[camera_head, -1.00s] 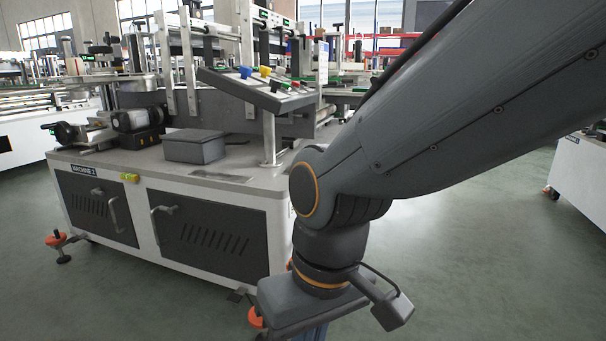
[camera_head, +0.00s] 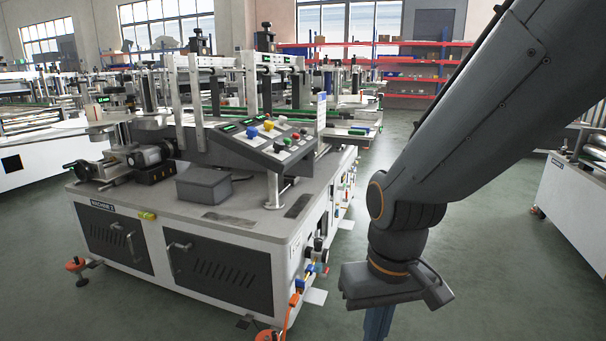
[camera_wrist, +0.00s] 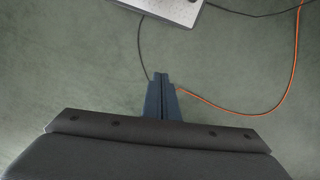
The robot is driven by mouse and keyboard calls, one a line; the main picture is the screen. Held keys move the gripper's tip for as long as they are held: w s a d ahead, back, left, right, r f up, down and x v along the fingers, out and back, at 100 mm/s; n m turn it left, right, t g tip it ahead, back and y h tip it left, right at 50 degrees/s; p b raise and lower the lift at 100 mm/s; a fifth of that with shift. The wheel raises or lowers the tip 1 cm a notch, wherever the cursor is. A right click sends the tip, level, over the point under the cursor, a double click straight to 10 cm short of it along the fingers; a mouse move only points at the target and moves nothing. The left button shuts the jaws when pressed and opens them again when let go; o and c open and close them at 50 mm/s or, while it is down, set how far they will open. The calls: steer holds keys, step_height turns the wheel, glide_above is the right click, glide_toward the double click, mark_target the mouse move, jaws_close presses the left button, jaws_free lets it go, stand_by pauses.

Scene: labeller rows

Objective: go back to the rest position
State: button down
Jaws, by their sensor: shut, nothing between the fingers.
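My gripper (camera_head: 377,324) hangs at the end of my arm in the head view, pointing down, with its lower part cut off by the bottom edge. In the wrist view my gripper (camera_wrist: 162,80) shows its two blue fingers side by side, shut, with nothing between them.
A control panel (camera_head: 262,140) with coloured buttons tops the machine. An orange cable (camera_wrist: 292,75) and a dark cable (camera_wrist: 140,45) lie on the floor. Another white machine (camera_head: 575,205) stands at the right. Red shelves (camera_head: 400,61) are at the back. Green floor is open between the machines.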

steer(key=s+d+r+m+p, duration=0.2)
steer(key=d+r+p, duration=0.6)
steer(key=p, duration=0.3)
steer(key=shift+r+h+p, duration=0.3)
steer(key=shift+r, duration=0.6)
steer(key=shift+s, duration=0.1)
